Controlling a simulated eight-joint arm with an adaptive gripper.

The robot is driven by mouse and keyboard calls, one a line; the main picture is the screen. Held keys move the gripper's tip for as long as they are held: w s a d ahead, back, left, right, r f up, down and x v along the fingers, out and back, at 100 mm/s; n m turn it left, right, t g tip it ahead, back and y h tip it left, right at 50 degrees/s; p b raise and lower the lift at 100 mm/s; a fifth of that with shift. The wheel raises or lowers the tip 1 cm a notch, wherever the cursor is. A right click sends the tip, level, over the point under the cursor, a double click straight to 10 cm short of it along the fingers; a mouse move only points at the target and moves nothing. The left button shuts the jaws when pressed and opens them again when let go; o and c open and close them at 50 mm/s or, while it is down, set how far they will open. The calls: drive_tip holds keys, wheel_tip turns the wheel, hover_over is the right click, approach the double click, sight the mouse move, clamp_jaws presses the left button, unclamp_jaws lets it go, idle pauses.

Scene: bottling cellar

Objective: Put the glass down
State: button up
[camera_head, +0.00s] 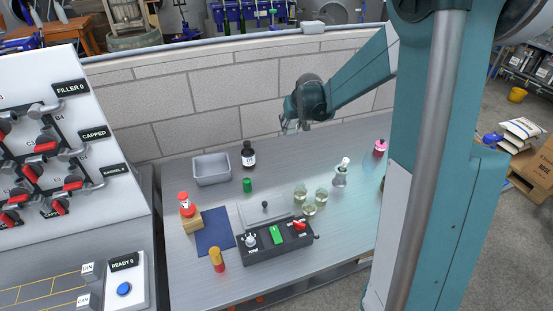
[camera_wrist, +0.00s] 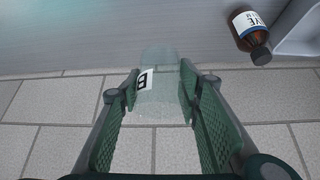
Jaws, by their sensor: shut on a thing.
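My gripper (camera_head: 289,126) is raised above the back of the steel bench, in front of the block wall. In the wrist view my gripper (camera_wrist: 158,82) has its two green padded fingers closed around a clear glass (camera_wrist: 160,62) with a white label marked B. The glass is faint and see-through; its far end shows against the bench top (camera_wrist: 95,35), and I cannot tell a contact there. In the head view the held glass is too small and faint to make out clearly. Three similar glasses (camera_head: 309,207) stand together on the bench.
A grey tray (camera_head: 212,169) and a brown bottle (camera_head: 248,155) stand at the back; a green-capped item (camera_head: 247,185) is nearby. A black control box (camera_head: 275,243) is at the front, beside a blue mat (camera_head: 214,238).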

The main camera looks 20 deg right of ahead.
drive_tip(key=w+a+f+n, duration=0.1)
drive_tip(key=w+a+f, duration=0.3)
drive_tip(key=a+f, duration=0.1)
drive_tip(key=shift+f+y, duration=0.25)
drive_tip(key=shift+y, duration=0.15)
drive_tip(key=shift+w, duration=0.1)
drive_tip(key=shift+f+b, duration=0.35)
drive_tip(key=shift+f, duration=2.75)
drive_tip(key=shift+f+b, duration=0.3)
drive_tip(key=shift+f, duration=1.55)
drive_tip(key=shift+f, duration=0.15)
